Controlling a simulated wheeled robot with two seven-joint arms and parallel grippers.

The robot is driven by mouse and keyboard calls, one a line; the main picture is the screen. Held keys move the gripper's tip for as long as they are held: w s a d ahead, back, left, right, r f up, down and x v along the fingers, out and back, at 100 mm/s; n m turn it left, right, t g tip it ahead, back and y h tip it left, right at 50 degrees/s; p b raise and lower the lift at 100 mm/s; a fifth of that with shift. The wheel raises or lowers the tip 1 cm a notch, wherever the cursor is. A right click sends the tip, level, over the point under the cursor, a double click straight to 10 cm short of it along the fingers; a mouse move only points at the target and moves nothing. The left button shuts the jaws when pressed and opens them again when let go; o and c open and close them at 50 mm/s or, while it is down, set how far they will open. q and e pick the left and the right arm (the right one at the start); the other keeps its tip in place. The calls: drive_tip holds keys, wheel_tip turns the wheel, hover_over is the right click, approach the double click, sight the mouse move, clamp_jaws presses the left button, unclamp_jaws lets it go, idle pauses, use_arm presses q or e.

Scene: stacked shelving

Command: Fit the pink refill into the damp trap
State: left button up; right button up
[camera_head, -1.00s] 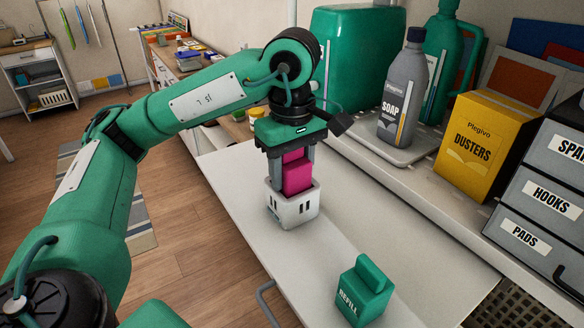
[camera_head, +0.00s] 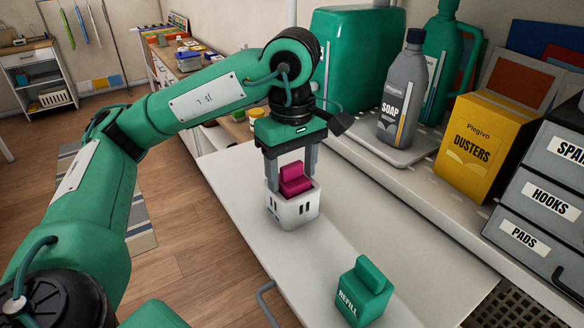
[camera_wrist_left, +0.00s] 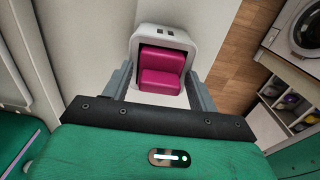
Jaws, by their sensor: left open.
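The pink refill (camera_head: 294,180) sits inside the white damp trap (camera_head: 292,210), with its stepped top showing above the rim. The trap stands upright on the pale pull-out shelf. My left gripper (camera_head: 291,172) is open above the trap, with one finger on each side of the refill's top and apart from it. In the left wrist view, the pink refill (camera_wrist_left: 162,70) lies within the trap's rim (camera_wrist_left: 165,32), between the spread fingers (camera_wrist_left: 160,85). The refill's lower part is hidden in the trap. My right gripper is out of view.
A green refill block (camera_head: 363,292) stands near the shelf board's front. On the rack to the right are a grey soap bottle (camera_head: 402,95), a yellow dusters box (camera_head: 484,145) and grey labelled drawers (camera_head: 540,195). The board (camera_head: 350,215) between trap and green block is clear.

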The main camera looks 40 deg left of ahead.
use_arm(q)
drive_tip(key=shift+r, duration=0.15)
drive_tip(key=shift+r+p, duration=0.9)
drive_tip(key=o, duration=0.6)
drive_tip(key=shift+c, duration=0.2)
wheel_tip(320, 180, up, 14)
drive_tip(key=p, duration=0.1)
drive_tip(key=shift+f+p, duration=0.15)
drive_tip(key=shift+p, duration=0.2)
idle(0.5)
